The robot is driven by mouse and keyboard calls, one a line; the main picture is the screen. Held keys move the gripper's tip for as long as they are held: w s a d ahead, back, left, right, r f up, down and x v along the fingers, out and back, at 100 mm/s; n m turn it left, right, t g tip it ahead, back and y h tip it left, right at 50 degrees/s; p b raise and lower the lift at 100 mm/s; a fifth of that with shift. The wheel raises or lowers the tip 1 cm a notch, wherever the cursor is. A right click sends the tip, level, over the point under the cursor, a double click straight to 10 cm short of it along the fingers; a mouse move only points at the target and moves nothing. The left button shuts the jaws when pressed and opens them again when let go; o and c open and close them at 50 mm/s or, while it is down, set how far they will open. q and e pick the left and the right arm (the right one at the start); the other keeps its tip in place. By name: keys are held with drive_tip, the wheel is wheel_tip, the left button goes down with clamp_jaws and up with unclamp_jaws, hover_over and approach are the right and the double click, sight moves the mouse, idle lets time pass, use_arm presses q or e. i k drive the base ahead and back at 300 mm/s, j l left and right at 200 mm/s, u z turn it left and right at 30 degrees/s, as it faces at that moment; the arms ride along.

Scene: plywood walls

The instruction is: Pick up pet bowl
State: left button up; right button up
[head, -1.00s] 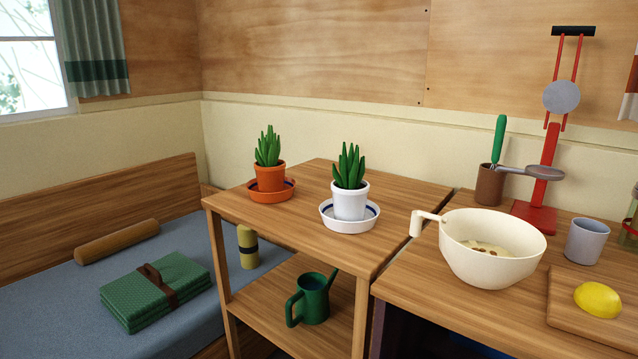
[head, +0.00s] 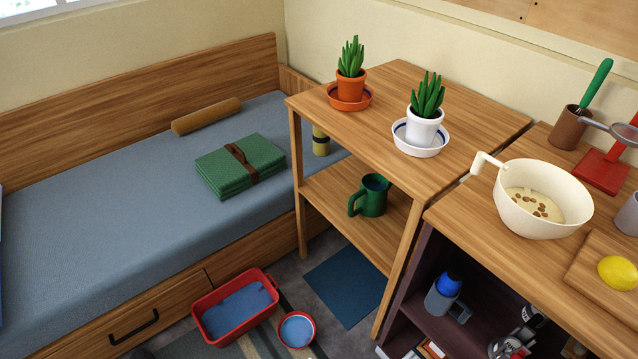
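A small round red bowl with a blue inside (head: 297,330) stands on the floor near the bottom middle of the head view. It looks like the pet bowl. It is upright, just right of a larger red tub (head: 212,331) with blue in it, with a small gap or contact that I cannot tell apart. Neither of my grippers shows in the view.
A bed (head: 110,210) with a drawer front runs along the left. A two-level wooden stand (head: 460,110) with potted plants and a green watering can (head: 372,197) is right of the bowl. A blue mat (head: 345,285) lies on the floor. A counter with a dark shelf is at the right.

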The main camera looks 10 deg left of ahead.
sight(296, 330)
drive_tip(key=k+l+u, duration=0.1)
drive_tip(key=k+u, duration=0.4)
drive_tip(key=u, duration=0.2)
drive_tip(key=l, duration=0.05)
